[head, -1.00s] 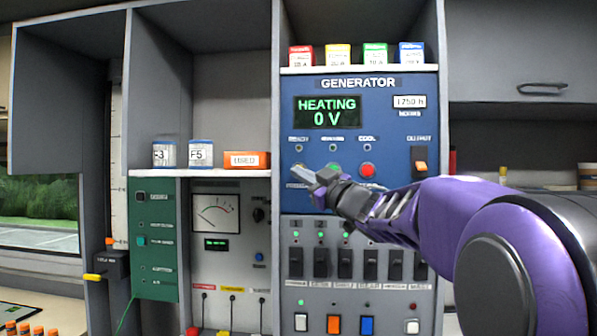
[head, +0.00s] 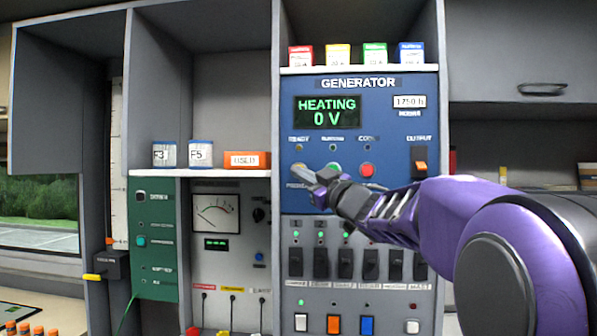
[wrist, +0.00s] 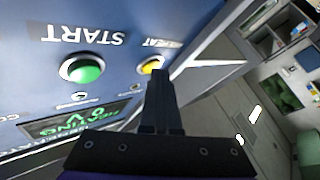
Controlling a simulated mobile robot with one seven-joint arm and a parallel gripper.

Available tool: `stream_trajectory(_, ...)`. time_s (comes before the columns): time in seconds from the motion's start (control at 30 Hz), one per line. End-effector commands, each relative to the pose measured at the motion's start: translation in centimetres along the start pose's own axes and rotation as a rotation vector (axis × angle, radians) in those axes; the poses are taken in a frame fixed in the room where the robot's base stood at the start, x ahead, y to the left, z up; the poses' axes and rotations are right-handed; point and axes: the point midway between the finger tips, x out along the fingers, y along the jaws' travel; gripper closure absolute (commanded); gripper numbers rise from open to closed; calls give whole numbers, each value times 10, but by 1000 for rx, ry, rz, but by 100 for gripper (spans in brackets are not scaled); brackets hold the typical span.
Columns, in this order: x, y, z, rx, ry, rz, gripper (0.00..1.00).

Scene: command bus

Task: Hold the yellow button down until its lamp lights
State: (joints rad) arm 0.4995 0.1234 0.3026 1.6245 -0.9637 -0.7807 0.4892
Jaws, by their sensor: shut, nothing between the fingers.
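The yellow button (wrist: 150,66) is on the blue generator panel (head: 388,135), left of the green START button (head: 334,169) in the head view. My gripper (head: 303,173) is shut and empty, with its fingertips at the yellow button and covering most of it. In the wrist view my gripper's tip (wrist: 160,73) overlaps the button's edge and seems to touch it; how far the button is pressed cannot be told. The small lamp (head: 299,148) above the button looks unlit. The display (head: 328,112) reads HEATING, 0 V in green.
A red button (head: 367,170) is right of the green one, and an orange output switch (head: 420,166) farther right. A row of black switches (head: 345,263) lies below my gripper. A shelf with small coloured boxes (head: 338,54) is above the panel.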

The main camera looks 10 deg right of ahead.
Motion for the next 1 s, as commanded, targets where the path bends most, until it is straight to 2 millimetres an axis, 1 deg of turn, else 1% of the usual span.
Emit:
stream_trajectory(0.23,-2,-1,-1,-1,-1,1,100)
stream_trajectory(0.5,-11,-8,-8,0,0,0,100)
stream_trajectory(0.83,-12,-9,-8,0,0,0,100)
stream_trajectory(1.0,-22,-17,-15,-2,1,-1,100)
